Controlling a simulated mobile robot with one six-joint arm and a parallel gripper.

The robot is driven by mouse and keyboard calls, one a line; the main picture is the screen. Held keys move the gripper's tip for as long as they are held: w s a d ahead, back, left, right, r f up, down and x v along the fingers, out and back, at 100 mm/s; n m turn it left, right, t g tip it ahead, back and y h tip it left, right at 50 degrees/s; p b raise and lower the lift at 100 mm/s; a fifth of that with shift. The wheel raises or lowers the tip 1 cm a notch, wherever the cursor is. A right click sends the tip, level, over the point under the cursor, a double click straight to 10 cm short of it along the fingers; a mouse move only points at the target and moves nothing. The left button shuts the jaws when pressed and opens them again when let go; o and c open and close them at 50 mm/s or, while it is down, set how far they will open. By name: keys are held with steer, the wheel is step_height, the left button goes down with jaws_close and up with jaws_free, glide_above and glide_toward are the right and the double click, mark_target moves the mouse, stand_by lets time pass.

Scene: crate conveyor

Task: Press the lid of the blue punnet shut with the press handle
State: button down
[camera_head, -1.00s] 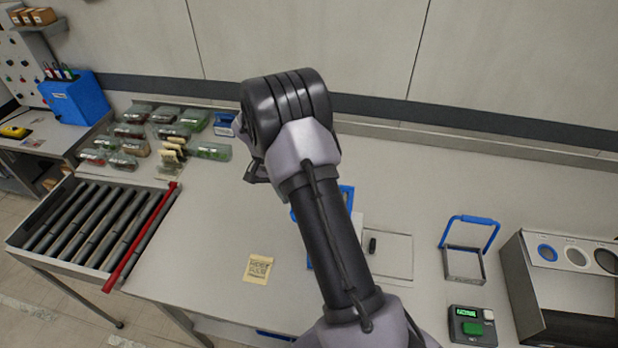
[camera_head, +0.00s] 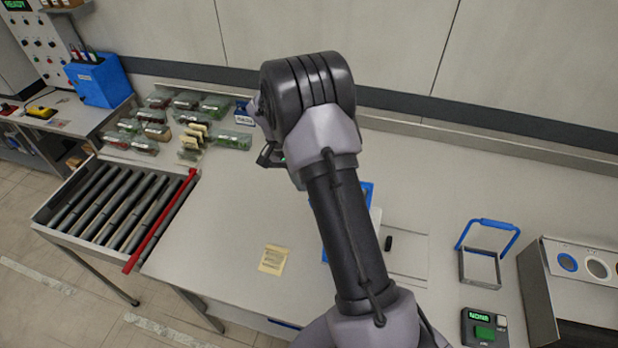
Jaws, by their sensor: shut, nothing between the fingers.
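The press stands at the right of the bench, with a blue U-shaped handle (camera_head: 489,224) raised above a square grey metal frame (camera_head: 480,268). The frame looks empty. My gripper (camera_head: 268,158) is at the end of my arm near the middle, partly hidden behind the wrist; it is shut and empty, well left of the press. Several clear-lidded punnets (camera_head: 185,102) with red, green and tan contents sit at the back left. I cannot make out a blue punnet for certain. A blue-edged thing (camera_head: 366,192) is mostly hidden behind my arm.
A roller conveyor (camera_head: 110,215) with a red bar (camera_head: 160,222) is at the left. A yellow note (camera_head: 273,259) lies on the bench. A small box with a green display (camera_head: 484,326) and an open-fronted housing (camera_head: 585,270) with round holes are at the right.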

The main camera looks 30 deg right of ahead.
steer(key=w+a+r, duration=0.4)
steer(key=r, duration=0.5)
steer(key=shift+w, duration=0.15)
steer(key=shift+w, duration=0.1)
stand_by(0.7)
